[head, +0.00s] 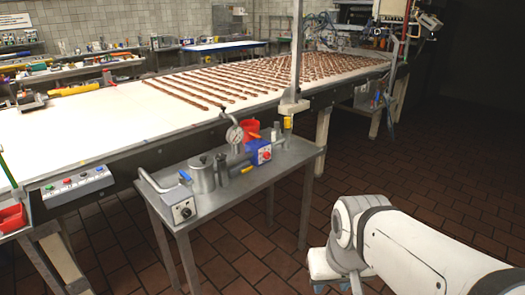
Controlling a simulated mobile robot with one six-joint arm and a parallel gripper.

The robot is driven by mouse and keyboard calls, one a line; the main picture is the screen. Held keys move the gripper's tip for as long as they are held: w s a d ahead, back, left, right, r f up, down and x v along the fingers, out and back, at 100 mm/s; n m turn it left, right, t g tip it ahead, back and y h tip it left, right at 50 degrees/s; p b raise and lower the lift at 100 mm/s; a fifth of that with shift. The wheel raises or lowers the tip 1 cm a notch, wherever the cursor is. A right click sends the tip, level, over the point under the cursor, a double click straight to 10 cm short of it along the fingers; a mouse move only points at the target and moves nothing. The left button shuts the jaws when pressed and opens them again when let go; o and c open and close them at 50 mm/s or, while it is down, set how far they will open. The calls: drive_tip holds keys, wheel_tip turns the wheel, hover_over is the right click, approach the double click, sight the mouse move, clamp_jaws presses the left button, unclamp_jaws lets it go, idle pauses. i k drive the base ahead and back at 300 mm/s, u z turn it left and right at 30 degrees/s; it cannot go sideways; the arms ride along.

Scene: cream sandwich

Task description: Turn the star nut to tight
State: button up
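I cannot make out the star nut for certain in the head view; the fittings are too small at this distance. A small metal side table (222,209) carries several devices. My white arm reaches in from the lower right. My gripper (329,287) is low at the bottom edge, partly cut off, apart from the table and over the floor. Its finger opening does not show clearly.
A long conveyor (90,124) with rows of brown sticks runs behind the side table. A button panel (77,182) and a red bin (12,218) are at the left. A post (297,60) rises at the conveyor's edge. The tiled floor (440,165) at right is clear.

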sight(221, 158)
drive_tip(key=z, duration=0.35)
drive_tip(key=k, duration=0.5)
drive_tip(key=i, duration=1.45)
drive_tip(key=u, duration=1.2)
drive_tip(key=i, duration=1)
drive_tip(key=u, duration=0.45)
